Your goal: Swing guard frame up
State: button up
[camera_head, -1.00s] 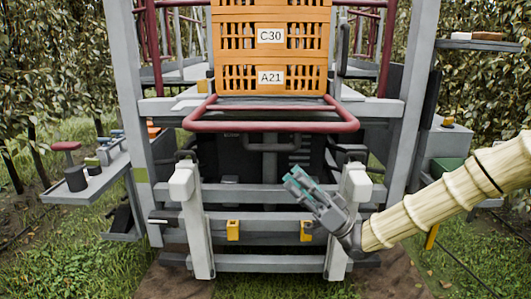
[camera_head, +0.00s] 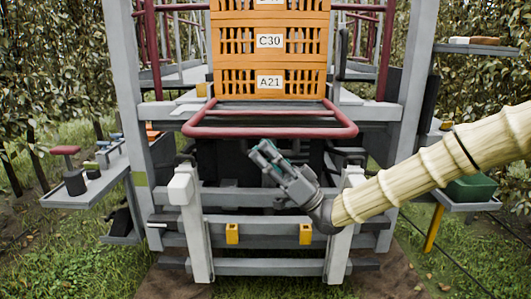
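The guard frame, a dark red tubular loop (camera_head: 270,132), juts out toward me at the middle of the machine, below the orange crates. It looks roughly level. My gripper (camera_head: 262,153) is just below the front bar of the loop, left of the right grey post, pointing up and left. Its fingers look grey with teal pads. Whether it touches the bar cannot be told, and the finger gap is too small to judge.
Stacked orange crates (camera_head: 268,77) labelled C30 and A21 stand behind the loop. Grey posts (camera_head: 196,225) and crossbars with yellow brackets (camera_head: 232,234) stand below. Side shelves hold a red-topped stool-like item (camera_head: 66,151) at left and a green box (camera_head: 472,188) at right.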

jog(key=shift+r, duration=0.1)
grip_shut()
